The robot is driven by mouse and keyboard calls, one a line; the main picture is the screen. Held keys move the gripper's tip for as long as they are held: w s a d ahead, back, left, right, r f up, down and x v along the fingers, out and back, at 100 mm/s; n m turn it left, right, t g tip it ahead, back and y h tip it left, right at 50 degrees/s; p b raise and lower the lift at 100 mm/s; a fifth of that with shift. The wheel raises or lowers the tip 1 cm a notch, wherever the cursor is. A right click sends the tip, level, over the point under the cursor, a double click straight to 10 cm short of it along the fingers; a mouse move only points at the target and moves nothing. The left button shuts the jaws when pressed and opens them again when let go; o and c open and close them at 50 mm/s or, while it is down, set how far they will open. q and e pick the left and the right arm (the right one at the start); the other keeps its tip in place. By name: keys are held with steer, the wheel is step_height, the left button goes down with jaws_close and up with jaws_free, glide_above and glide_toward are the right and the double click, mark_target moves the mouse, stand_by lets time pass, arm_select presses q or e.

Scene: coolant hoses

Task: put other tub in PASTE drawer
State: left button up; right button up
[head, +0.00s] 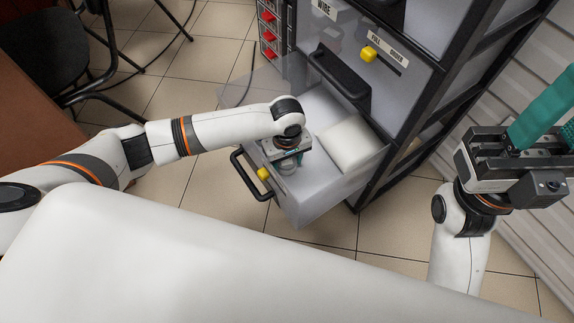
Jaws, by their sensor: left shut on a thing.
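My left gripper (287,158) points down inside an open, clear-walled drawer (315,199) that is pulled out of the rack. It is shut on a small pale tub (288,168), which is mostly hidden under the gripper. I cannot tell whether the tub touches the drawer floor. My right gripper (556,112) is at the right edge, away from the drawer. Its teal fingers stand apart with nothing seen between them, though the picture edge cuts them off.
A white cushion-like block (350,144) lies in the drawer, right of my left gripper. A dark chair (45,45) stands at the upper left. Tiled floor is clear left of the drawer.

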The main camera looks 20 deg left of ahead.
arm_select(q)
steer(key=shift+f, duration=0.6)
steer(key=shift+r, duration=0.1)
steer(key=o, duration=1)
